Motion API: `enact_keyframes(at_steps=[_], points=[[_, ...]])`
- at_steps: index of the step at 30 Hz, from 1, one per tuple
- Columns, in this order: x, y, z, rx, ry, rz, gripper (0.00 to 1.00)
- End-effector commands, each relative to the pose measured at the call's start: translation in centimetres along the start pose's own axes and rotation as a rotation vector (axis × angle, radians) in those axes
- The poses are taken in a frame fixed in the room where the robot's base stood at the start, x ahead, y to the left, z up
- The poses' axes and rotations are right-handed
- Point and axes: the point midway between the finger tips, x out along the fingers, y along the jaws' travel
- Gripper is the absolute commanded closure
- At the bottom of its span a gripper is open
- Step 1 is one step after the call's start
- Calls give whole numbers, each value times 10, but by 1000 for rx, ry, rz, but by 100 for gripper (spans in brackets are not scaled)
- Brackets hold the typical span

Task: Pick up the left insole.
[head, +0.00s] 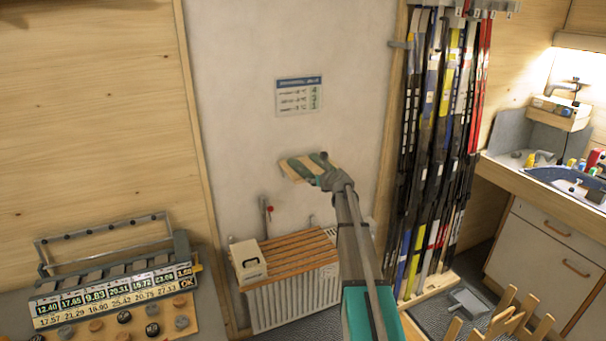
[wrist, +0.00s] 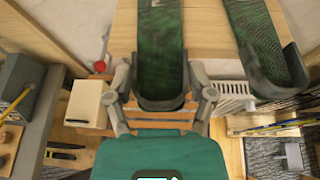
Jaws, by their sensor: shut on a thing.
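Two dark green insoles with raised grey heel cups show in the wrist view, over a pale wooden shelf (wrist: 210,38). The left insole (wrist: 162,45) has its heel toward me, between the fingers of my gripper (wrist: 162,98). The gripper is shut on this heel from both sides. The right insole (wrist: 258,45) lies apart from it, slightly slanted. In the head view my gripper (head: 330,180) is at the front of the small wall shelf (head: 293,172), and partly hides the insoles. I cannot tell whether the left insole touches the shelf.
Below are a slatted wooden bench top (head: 290,258) over a white radiator (head: 295,300), and a cream box (head: 247,262). A rack of skis (head: 435,150) stands close on the right. A printed sign (head: 299,96) hangs above the shelf. The wall around the shelf is bare.

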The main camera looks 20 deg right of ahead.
Motion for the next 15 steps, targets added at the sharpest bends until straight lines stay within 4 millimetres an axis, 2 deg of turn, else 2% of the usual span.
enact_keyframes(at_steps=[15], points=[[-2, 0, 5, 0, 0, 0, 66]])
